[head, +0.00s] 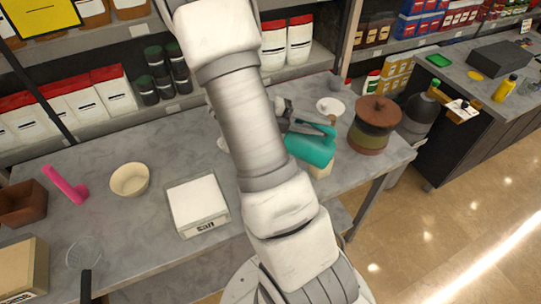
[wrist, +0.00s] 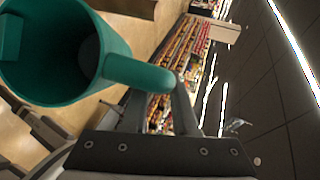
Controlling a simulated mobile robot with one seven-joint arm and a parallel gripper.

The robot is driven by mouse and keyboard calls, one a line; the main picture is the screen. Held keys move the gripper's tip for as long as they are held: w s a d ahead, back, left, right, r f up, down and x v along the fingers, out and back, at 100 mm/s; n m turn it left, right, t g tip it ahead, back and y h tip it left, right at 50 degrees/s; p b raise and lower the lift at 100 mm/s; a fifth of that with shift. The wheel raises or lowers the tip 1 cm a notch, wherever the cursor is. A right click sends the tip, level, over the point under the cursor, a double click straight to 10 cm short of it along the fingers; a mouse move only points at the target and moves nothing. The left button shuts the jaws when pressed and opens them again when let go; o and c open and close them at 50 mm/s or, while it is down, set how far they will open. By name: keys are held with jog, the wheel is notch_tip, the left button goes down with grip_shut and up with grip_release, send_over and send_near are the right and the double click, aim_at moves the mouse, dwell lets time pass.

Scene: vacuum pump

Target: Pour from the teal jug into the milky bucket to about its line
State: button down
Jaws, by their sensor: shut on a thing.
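The teal jug (head: 310,148) is at the right part of the counter, partly behind my arm, and looks tilted. My gripper (head: 284,112) is mostly hidden by my arm in the head view. In the wrist view my gripper (wrist: 160,108) is shut on the handle of the teal jug (wrist: 62,58). The jug's mouth shows there with a dark inside; I cannot tell the liquid level.
A brown-lidded jar (head: 374,125) stands close right of the jug, with a white saucer (head: 330,106) behind. Shelves line the back.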

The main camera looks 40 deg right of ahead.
aim_at(328, 140)
jog(key=shift+s+d+f+y+b, duration=0.35)
jog(key=shift+s+f+b, duration=0.25)
jog(key=shift+f, duration=0.2)
jog(key=shift+s+r+t, duration=0.15)
jog(key=shift+r+t, duration=0.05)
jog(key=shift+t, duration=0.2)
jog(key=f+b, duration=0.1)
jog(key=s+f+t+y+b, duration=0.1)
jog(key=b, duration=0.1)
jog(key=d+m+b, duration=0.1)
jog(key=shift+s+f+t+y, duration=0.25)
jog(key=shift+s+f+t, duration=0.05)
jog(key=shift+f, duration=0.1)
jog(key=shift+s+d, duration=0.15)
jog(key=shift+s, duration=0.05)
jog(key=shift+s+d+f+t+y, duration=0.2)
jog(key=shift+s+f+t+y, duration=0.1)
jog(key=shift+f+t+y, duration=0.3)
jog(key=s+d+f+m+t+y+p, duration=0.2)
jog(key=s+d+f+t+y+p, duration=0.2)
jog(key=s+t+p, duration=0.2)
jog(key=shift+s+f+t+p, duration=0.2)
jog(key=shift+f+t+p, duration=0.15)
jog(key=shift+t+p, duration=0.5)
